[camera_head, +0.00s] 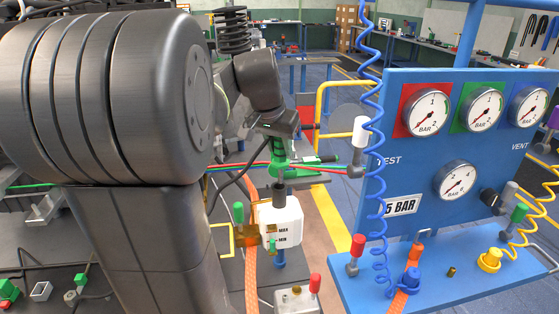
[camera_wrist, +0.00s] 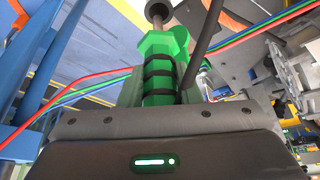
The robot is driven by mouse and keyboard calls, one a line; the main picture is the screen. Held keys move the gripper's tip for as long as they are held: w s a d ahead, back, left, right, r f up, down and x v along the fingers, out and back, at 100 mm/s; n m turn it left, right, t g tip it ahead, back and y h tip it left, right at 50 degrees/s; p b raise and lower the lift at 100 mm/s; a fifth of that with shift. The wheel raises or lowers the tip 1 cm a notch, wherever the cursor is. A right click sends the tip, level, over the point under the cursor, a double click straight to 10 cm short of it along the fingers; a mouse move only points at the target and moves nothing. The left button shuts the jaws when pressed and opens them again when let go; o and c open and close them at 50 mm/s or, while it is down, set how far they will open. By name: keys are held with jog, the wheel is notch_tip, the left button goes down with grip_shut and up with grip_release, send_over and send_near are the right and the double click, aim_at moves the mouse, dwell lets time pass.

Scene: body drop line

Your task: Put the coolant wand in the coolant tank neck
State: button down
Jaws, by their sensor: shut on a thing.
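The coolant wand (camera_wrist: 160,45) has a green ribbed handle and a grey rod ending in a dark round tip in the wrist view. My gripper (camera_wrist: 160,88) is shut on the handle. In the head view the wand's green handle (camera_head: 280,155) hangs roughly upright below my wrist. The coolant tank (camera_head: 281,226) is white with MAX and MIN marks and stands below the wand. Its dark neck (camera_head: 279,194) is under the handle, close to it. I cannot tell whether the wand's tip is inside the neck or just above it.
A blue gauge panel (camera_head: 400,165) with coiled hoses stands to the right. Red, green and blue lines (camera_head: 335,168) run across behind the wand. A brass-coloured fitting (camera_head: 246,236) and a green-capped post (camera_head: 239,212) are left of the tank. A red-capped valve (camera_head: 315,283) is in front.

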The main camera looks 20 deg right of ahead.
aim_at(277, 152)
notch_tip(277, 152, down, 4)
jog(key=shift+r, duration=0.1)
jog(key=shift+f+b, duration=0.35)
jog(key=shift+f, duration=0.2)
jog(key=c, duration=0.9)
grip_release()
jog(key=shift+c, duration=0.2)
jog(key=shift+r+p, duration=0.45)
jog(key=shift+r, duration=0.1)
jog(key=v, duration=1.2)
jog(key=shift+b, duration=0.4)
